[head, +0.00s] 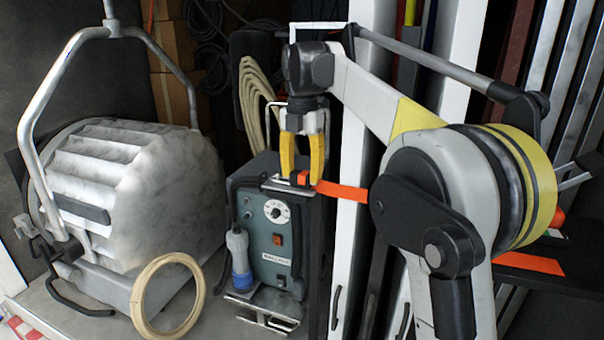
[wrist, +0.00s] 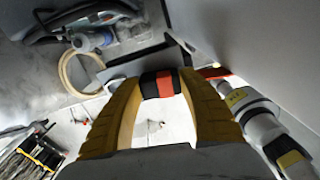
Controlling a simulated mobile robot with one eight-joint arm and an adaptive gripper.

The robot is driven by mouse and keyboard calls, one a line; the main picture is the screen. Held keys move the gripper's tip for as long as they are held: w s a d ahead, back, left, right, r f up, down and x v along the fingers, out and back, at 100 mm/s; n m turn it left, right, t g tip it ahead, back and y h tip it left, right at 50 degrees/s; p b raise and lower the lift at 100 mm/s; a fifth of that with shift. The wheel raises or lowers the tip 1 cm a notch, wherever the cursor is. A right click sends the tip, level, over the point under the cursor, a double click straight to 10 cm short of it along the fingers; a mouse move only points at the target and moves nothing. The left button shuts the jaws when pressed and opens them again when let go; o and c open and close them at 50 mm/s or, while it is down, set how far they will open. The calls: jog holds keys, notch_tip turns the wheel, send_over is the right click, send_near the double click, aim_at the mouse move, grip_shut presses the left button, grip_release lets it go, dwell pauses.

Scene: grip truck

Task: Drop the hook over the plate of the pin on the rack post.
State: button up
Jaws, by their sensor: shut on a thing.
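My gripper (head: 303,165) has its yellow fingers shut on a small black-and-orange piece, which I take to be the hook's grip (head: 302,178). In the wrist view this grip (wrist: 160,85) lies crosswise between the fingertips. A flat metal piece (head: 272,184) shows just left of the fingers in the head view; I cannot tell whether it belongs to the hook.
A grey-green box with a dial (head: 280,240) stands below my gripper. A big silver lamp (head: 135,185) and a coiled cream cable (head: 165,300) are to the left. More white and metal uprights (head: 460,50) stand at the right, partly behind my arm.

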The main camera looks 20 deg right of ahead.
jog(key=o, duration=1.4)
